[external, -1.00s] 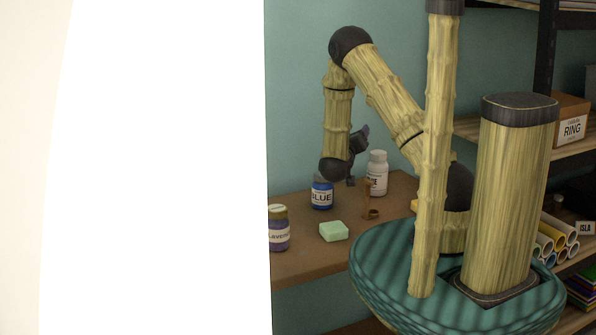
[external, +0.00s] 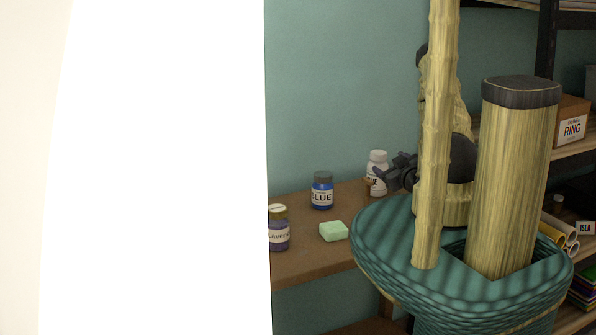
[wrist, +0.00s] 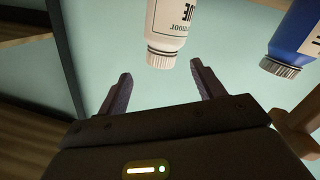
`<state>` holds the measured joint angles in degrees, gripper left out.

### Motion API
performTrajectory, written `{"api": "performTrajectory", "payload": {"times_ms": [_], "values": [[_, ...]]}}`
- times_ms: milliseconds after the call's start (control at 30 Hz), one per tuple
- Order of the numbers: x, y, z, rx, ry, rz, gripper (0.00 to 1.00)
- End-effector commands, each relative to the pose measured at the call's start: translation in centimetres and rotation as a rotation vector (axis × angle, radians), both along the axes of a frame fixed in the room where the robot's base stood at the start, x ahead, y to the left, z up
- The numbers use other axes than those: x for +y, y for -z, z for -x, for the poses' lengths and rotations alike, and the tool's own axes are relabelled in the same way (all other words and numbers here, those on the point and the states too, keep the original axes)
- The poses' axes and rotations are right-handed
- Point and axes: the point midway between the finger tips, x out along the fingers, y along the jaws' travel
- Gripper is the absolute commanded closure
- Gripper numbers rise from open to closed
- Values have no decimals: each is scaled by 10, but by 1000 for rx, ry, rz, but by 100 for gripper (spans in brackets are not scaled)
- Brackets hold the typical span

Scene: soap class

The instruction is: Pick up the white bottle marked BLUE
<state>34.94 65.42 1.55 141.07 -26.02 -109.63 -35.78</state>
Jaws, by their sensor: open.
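The white bottle (external: 377,160) stands upright at the back of the brown table, its label partly hidden behind my gripper (external: 384,173). In the wrist view, which looks upside down, the white bottle (wrist: 168,25) is cut off by the top edge; its label shows only partial letters. My gripper (wrist: 160,70) is open in that view, its two fingers spread to either side of the bottle's white cap, with nothing held. The cap appears just beyond the fingertips. A blue bottle (external: 321,190) with a dark cap and a label reading BLUE stands to the left; it also shows in the wrist view (wrist: 295,40).
A purple lavender bottle (external: 279,230) and a green soap bar (external: 334,231) are nearer the front of the table (external: 310,262). A small brown wooden object is near the white bottle. Shelves with a RING box (external: 572,125) stand at right. A white surface blocks the left side.

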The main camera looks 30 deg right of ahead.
Motion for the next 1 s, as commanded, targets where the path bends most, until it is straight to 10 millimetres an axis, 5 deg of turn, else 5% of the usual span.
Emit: {"api": "performTrajectory", "payload": {"times_ms": [200, 400, 1000], "values": [[-1, 16, 51, -54, -56, -246, 32], [3, 14, 75, -106, -84, -379, 32], [3, 16, 63, -115, -94, -390, 32]]}}
